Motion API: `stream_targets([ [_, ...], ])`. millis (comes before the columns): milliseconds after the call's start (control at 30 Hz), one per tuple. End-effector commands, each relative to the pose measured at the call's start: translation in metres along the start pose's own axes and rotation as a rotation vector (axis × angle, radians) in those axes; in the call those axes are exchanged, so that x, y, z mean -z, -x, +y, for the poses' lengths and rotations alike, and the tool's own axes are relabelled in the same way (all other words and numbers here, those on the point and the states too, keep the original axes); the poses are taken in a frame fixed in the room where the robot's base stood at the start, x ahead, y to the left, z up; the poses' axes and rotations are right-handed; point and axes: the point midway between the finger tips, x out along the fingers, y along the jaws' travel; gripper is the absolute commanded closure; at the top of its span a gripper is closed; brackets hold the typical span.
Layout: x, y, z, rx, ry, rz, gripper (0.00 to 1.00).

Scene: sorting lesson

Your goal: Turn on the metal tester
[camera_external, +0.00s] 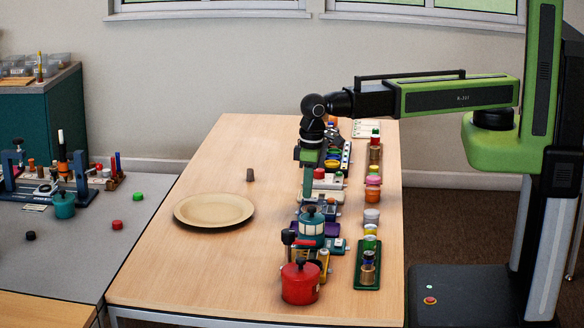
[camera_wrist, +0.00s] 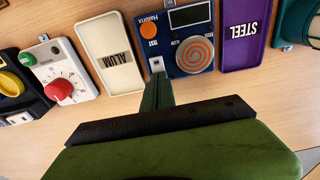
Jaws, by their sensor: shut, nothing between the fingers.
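The metal tester (camera_wrist: 197,40) is a dark blue box at the top middle of the wrist view. In the external view my gripper (camera_external: 307,197) points down over the row of devices and partly hides the tester.
A white box with a red knob (camera_wrist: 58,90) lies farther left. In the external view a plate (camera_external: 214,210) and a red pot (camera_external: 300,284) stand on the table; its left side is mostly clear.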

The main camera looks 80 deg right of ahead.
Motion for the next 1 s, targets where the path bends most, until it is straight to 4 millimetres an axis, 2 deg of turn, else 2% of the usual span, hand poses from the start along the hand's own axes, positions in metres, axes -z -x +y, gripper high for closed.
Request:
stream_targets([
  [67,0.004,-0.009,0.0,-0.002,-0.002,-0.036,1.0],
  [367,0.0,-0.008,0.003,-0.006,0.0,-0.034,1.0],
  [700,-0.016,-0.006,0.002,-0.004,0.0,-0.036,1.0],
  [1000,-0.019,-0.006,0.0,0.001,0.002,-0.038,1.0],
])
